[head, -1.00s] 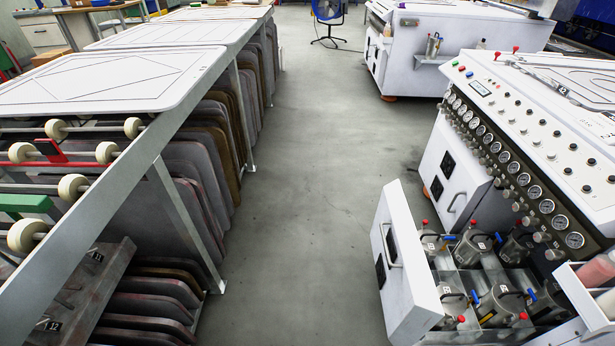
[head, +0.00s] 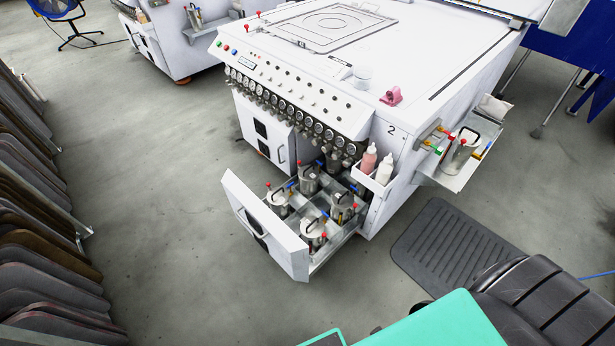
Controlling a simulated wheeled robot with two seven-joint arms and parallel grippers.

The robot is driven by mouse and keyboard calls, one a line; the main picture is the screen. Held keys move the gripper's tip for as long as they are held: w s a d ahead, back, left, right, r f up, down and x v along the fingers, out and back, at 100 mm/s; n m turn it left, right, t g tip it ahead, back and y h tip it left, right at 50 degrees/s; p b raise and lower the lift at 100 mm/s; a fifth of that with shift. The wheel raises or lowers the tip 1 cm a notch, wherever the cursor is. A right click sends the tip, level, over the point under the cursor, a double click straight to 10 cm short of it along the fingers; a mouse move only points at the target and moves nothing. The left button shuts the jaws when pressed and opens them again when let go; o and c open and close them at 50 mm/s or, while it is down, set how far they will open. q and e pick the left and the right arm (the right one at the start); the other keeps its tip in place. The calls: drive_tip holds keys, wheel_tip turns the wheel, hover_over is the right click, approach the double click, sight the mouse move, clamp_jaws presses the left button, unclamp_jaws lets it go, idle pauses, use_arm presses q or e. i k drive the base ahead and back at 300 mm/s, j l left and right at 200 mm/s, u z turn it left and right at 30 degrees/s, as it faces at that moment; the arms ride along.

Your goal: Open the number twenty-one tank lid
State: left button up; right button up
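An open drawer (head: 265,235) sticks out from the front of a white machine (head: 330,70) in the head view. Inside it stand several metal tanks with lids, red knobs and blue fittings, such as the front left tank (head: 278,205), the front tank (head: 314,234), the back tank (head: 309,180) and the right tank (head: 342,206). Their number labels are too small to read, so I cannot tell which is twenty-one. The lids I can make out look closed. Another metal tank (head: 462,156) stands on a side shelf of the machine. Neither of my grippers is in view.
Pink and white bottles (head: 369,159) stand in a holder beside the drawer. A dark mat (head: 455,248) lies on the floor at right. A black padded seat (head: 530,300) and a teal surface (head: 440,325) fill the bottom right. Floor left of the drawer is clear.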

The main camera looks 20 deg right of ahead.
sight(278, 196)
drive_tip(key=i+j+z, duration=0.1)
drive_tip(key=z, duration=1.4)
drive_tip(key=j+z, duration=0.45)
drive_tip(key=j, duration=0.15)
drive_tip(key=j+z, duration=0.4)
drive_tip(key=j, duration=0.2)
drive_tip(key=k+j+z, duration=0.2)
drive_tip(key=j+z, duration=0.25)
drive_tip(key=k+j, duration=0.15)
drive_tip(key=j, duration=0.25)
drive_tip(key=k+j, duration=0.1)
drive_tip(key=j, duration=0.3)
drive_tip(key=k+j, duration=0.15)
drive_tip(key=j, duration=0.25)
